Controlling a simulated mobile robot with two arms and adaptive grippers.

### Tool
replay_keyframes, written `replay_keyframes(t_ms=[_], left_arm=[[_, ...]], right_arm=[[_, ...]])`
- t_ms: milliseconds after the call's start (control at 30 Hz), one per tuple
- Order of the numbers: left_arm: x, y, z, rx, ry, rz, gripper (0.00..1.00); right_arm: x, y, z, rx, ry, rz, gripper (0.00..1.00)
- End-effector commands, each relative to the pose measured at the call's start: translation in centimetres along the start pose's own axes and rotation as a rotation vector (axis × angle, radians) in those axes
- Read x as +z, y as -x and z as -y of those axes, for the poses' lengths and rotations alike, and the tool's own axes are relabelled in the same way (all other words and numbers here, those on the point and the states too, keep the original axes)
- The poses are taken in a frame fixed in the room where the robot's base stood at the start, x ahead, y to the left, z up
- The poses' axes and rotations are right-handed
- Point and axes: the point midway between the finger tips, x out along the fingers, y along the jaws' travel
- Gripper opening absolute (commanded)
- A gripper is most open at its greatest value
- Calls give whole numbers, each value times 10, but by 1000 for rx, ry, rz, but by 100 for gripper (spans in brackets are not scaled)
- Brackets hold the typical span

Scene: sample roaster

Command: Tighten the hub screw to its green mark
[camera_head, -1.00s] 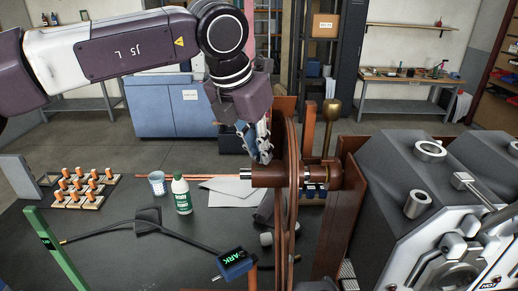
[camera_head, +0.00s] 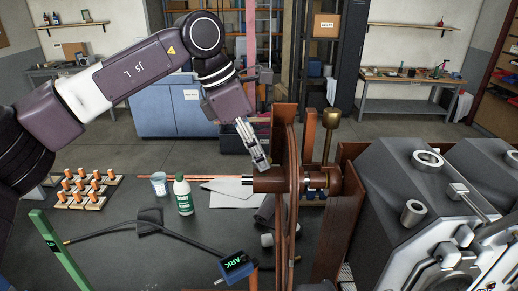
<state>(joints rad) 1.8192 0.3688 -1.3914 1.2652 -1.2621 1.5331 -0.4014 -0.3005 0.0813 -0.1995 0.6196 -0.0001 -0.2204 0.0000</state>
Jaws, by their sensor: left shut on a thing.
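The brown hub (camera_head: 268,181) is a short horizontal cylinder beside the tall brown wheel (camera_head: 290,190), seen nearly edge-on. My left gripper (camera_head: 262,166) points down and to the right, with its fingertips at the top of the hub. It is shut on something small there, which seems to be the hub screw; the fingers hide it. I cannot make out the green mark in this view. My right gripper is not in view.
A white bottle with a green label (camera_head: 183,195), a cup (camera_head: 159,184) and orange pegs on blocks (camera_head: 85,190) stand on the dark table (camera_head: 120,255). A large grey machine (camera_head: 400,190) fills the right.

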Motion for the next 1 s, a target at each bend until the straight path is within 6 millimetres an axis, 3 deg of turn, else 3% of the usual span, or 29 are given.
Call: replay_keyframes(t_ms=[400, 1000], left_arm=[[3, 3, -2, -153, -364, 1, 0], [4, -1, -4, -353, -855, 0, 0]], right_arm=[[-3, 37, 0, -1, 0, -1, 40], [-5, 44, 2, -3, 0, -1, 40]])
